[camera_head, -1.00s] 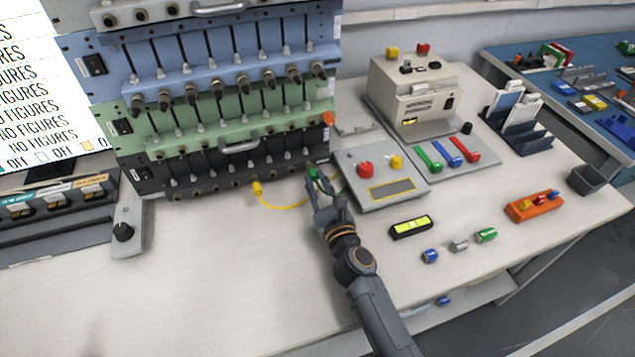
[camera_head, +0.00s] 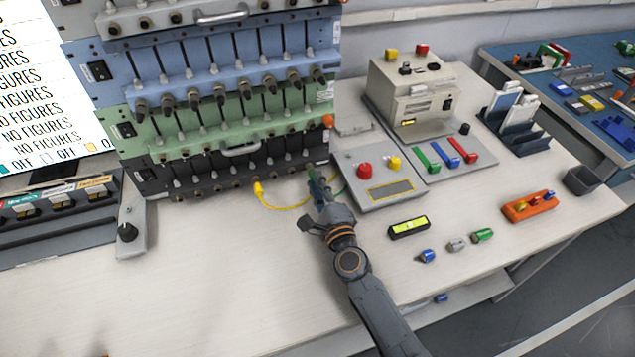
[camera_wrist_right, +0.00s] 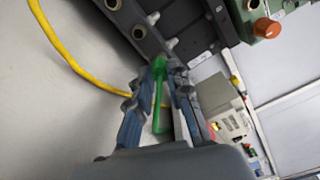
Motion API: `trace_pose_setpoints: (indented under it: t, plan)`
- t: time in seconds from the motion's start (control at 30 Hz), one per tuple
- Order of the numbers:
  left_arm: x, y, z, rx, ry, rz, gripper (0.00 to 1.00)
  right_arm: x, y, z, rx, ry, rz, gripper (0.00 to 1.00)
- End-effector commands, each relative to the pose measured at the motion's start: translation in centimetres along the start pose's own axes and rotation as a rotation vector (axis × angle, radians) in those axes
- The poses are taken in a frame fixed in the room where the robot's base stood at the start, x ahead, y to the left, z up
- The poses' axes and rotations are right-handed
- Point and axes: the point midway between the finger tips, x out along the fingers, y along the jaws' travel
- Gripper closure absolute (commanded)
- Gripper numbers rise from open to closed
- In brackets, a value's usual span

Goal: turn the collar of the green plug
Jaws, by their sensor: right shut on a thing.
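The green plug (camera_wrist_right: 159,72) shows in the right wrist view, between the fingertips, with its green cable running back between the fingers. It is at the right end of the dark bottom rack unit (camera_head: 235,170). My right gripper (camera_wrist_right: 163,78) is shut on the plug's collar; in the head view my right gripper (camera_head: 317,178) is at the rack's lower right corner and hides most of the plug. How far the collar is turned cannot be told. My left gripper is not in view.
A yellow plug (camera_head: 258,187) with a yellow cable is in the bottom unit, left of my gripper. A grey box (camera_head: 385,178) with red and yellow buttons stands close on the right. A black display (camera_head: 409,227) lies in front of it. The front table is mostly clear.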

Motion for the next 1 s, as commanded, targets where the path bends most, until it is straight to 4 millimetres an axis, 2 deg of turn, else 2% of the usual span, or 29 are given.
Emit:
trace_pose_setpoints:
  t: [0.2,0.5,1.0]
  plan:
    - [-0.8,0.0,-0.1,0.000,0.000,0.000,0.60,0.0,-0.1,0.1,-0.192,-0.001,0.001,1.00]
    - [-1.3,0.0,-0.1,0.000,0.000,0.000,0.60,0.0,0.0,0.1,-0.384,-0.001,0.001,1.00]
    - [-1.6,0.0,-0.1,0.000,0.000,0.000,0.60,0.0,0.1,0.0,-0.482,-0.001,0.002,1.00]
